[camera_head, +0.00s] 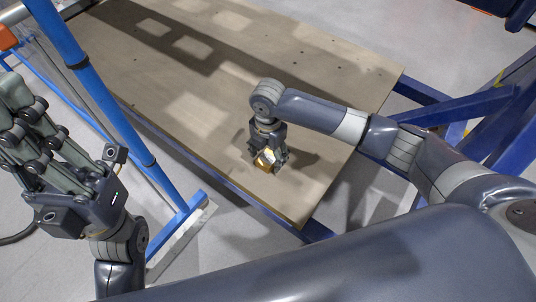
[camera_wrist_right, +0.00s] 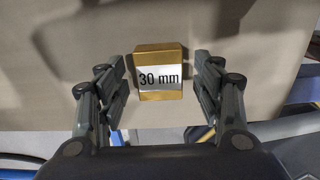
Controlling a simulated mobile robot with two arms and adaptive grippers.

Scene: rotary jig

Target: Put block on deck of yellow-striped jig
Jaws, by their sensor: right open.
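The block (camera_wrist_right: 160,93) is a gold-coloured rectangular piece with a white band marked "30 mm". In the right wrist view it sits between the two fingers of my right gripper (camera_wrist_right: 160,82), with a visible gap on each side. In the head view the block (camera_head: 264,160) shows partly, low among the fingers of my right gripper (camera_head: 268,162), above or on the wooden table. The right gripper is open around the block. My left gripper (camera_head: 22,125) is at the left edge, away from the table, its fingertips partly cut off.
The wooden table top (camera_head: 190,70) is largely bare, with small holes and shadows. Its blue frame (camera_head: 440,110) shows at the right. A blue upright post (camera_head: 105,100) stands between my left gripper and the table, on a foot (camera_head: 180,235).

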